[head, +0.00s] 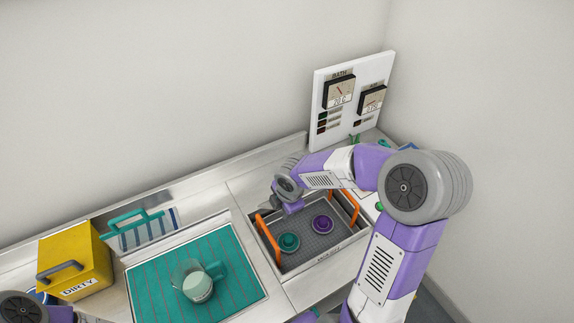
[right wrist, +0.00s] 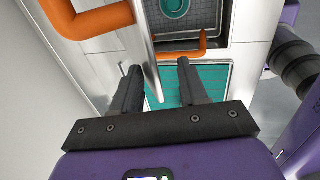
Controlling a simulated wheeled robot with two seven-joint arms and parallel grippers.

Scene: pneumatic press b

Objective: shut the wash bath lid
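The wash bath (head: 322,256) is open in the head view, with a grey perforated basket floor inside. A teal round piece (head: 288,242) and a purple round piece (head: 322,223) lie in it. My right arm reaches over its back edge. In the right wrist view my right gripper (right wrist: 158,72) is open, its two fingers apart. A thin steel panel (right wrist: 147,50), seen nearly edge-on, runs down between the fingers; it looks like the raised lid. A thick orange handle (right wrist: 90,22) is left of it. In the head view my arm hides most of the lid area. My left gripper is out of view.
Orange basket handles (head: 268,239) stand at the bath's ends. Left of it are a teal mat (head: 155,290) with a glass jug (head: 196,283), a teal-handled rack (head: 140,230) and a yellow DIRTY box (head: 75,260). A gauge panel (head: 350,100) stands behind.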

